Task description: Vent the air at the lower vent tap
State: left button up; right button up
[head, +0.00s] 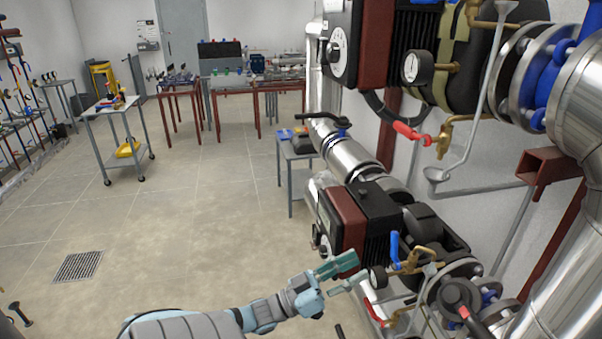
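A lower brass tap (396,317) with a red lever (374,312) sits low on the pipework at the bottom right. Just above it are a brass valve with a blue lever (394,247) and a small round gauge (378,279). A second brass tap with a red lever (410,132) is higher up, above a grey funnel (438,175). My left gripper (358,268) has its green fingers spread apart with nothing visible between them. It appears just left of the gauge, above and left of the lower red lever; contact cannot be told. My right gripper is not in view.
Pipes, flanges and red-and-black actuators (352,222) crowd the right side. A small grey table (290,162) stands behind them. A trolley (108,112) and red-framed benches (232,90) stand further back. The floor left of the pipework is clear, with a drain grate (78,266).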

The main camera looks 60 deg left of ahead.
pick_arm(q)
jog(key=s+f+n+g+y, duration=0.1)
jog(key=s+f+g+y, duration=0.1)
jog(key=f, duration=1)
jog(key=s+a+f+g+y+b, duration=0.1)
jog(key=s+f+g+y, duration=0.2)
jog(key=f, duration=0.9)
jog(key=s+a+f+n+g+y+b, duration=0.1)
jog(key=s+f+g, duration=0.4)
jog(key=f, duration=0.7)
jog(key=shift+s+n+g+y, duration=0.3)
jog(key=shift+s+g+y, duration=0.1)
jog(key=shift+s+y, duration=0.4)
jog(key=shift+c, duration=0.6)
